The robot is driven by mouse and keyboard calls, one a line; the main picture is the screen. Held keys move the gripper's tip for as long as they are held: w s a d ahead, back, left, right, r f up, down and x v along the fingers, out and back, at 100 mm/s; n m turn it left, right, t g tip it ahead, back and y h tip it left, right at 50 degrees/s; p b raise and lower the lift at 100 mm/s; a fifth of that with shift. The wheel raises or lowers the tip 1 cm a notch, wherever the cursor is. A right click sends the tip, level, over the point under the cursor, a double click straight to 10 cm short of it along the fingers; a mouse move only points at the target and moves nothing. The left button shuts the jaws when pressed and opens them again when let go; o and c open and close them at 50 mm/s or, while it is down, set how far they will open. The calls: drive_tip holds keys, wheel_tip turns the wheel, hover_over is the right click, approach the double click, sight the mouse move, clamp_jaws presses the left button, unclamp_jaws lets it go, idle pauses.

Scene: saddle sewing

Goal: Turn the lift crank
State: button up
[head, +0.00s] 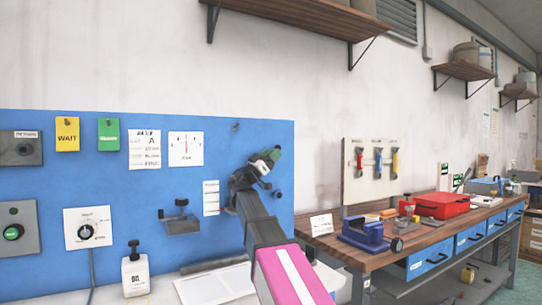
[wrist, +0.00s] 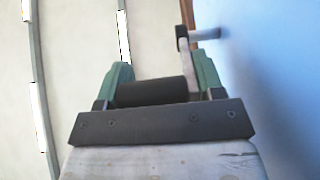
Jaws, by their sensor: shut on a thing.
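My gripper (head: 265,161) is at the right part of the blue panel in the head view, with my arm reaching up to it from below. In the wrist view its two green fingers (wrist: 162,84) are shut on the dark cylindrical grip of the lift crank (wrist: 150,93), which lies crosswise between them. Behind the grip, a narrow crank arm and a pale shaft run towards the blue surface at right. In the head view my gripper and wrist hide most of the crank.
The blue panel (head: 160,240) carries a dial plate (head: 88,228), a gauge card (head: 186,149), notes and a small dark bracket (head: 181,218). A white bottle (head: 135,274) stands below. A wooden workbench (head: 420,238) with a blue vise (head: 362,233) and red case (head: 446,205) is at right.

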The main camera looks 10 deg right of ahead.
drive_tip(key=shift+s+d+f, duration=0.15)
drive_tip(key=shift+s, duration=0.4)
drive_tip(key=o, duration=1.1)
drive_tip(key=shift+s, duration=0.1)
drive_tip(key=shift+w, duration=0.35)
drive_tip(key=shift+s+a, duration=0.15)
drive_tip(key=shift+a, duration=0.15)
drive_tip(key=s+a, duration=0.1)
drive_tip(key=a, duration=0.3)
drive_tip(key=s+a, duration=0.1)
drive_tip(key=a, duration=0.3)
drive_tip(key=s+a, duration=0.1)
drive_tip(key=a, duration=0.3)
drive_tip(key=shift+s+f, duration=0.25)
drive_tip(key=shift+s, duration=0.15)
drive_tip(key=shift+d, duration=0.1)
